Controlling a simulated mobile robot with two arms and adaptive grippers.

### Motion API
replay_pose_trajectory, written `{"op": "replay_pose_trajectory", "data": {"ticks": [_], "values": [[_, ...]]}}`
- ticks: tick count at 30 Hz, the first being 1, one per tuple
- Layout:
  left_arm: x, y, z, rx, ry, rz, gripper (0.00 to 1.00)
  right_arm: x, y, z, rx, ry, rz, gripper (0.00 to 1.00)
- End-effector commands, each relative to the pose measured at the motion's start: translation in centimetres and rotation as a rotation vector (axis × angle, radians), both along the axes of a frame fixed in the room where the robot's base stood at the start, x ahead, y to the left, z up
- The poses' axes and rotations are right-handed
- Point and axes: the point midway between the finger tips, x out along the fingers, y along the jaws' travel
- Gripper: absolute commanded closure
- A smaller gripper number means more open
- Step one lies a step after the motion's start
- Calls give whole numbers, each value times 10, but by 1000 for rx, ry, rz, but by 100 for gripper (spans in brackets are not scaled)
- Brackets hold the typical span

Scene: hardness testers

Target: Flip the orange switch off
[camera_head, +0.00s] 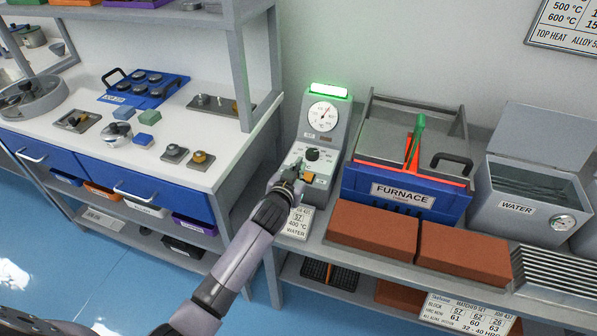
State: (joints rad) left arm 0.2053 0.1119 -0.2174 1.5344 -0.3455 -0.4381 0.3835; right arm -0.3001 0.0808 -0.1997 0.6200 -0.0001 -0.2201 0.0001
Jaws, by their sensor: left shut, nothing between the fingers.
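The orange switch (308,178) sits low on the front of a grey control box (324,145) with a dial gauge, a black knob (312,154) and a lit green lamp (329,90) on top. My left gripper (293,176) is shut and empty, just left of the orange switch at the box's lower front. I cannot tell whether it touches the switch. The wrist hides the box's lower left corner. The switch's exact position is too small to tell. My right gripper is not in view.
The blue furnace (405,190) with a green-handled lever stands right of the box. Red bricks (372,232) lie along the shelf front. A grey water tank (526,195) stands farther right. A white workbench (180,110) with several small parts is at left.

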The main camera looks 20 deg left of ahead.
Motion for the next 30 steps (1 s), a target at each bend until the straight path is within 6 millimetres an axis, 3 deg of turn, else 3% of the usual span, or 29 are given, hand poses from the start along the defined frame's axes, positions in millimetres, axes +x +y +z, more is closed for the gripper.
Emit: {"op": "replay_pose_trajectory", "data": {"ticks": [4,15,20,30], "values": [[0,1,-9,-1,0,-1,100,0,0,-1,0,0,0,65],[0,2,-11,-4,-1,-1,100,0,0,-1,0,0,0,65],[0,7,-18,-95,4,1,100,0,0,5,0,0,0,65],[1,6,-10,-86,1,0,100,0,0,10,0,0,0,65]]}}
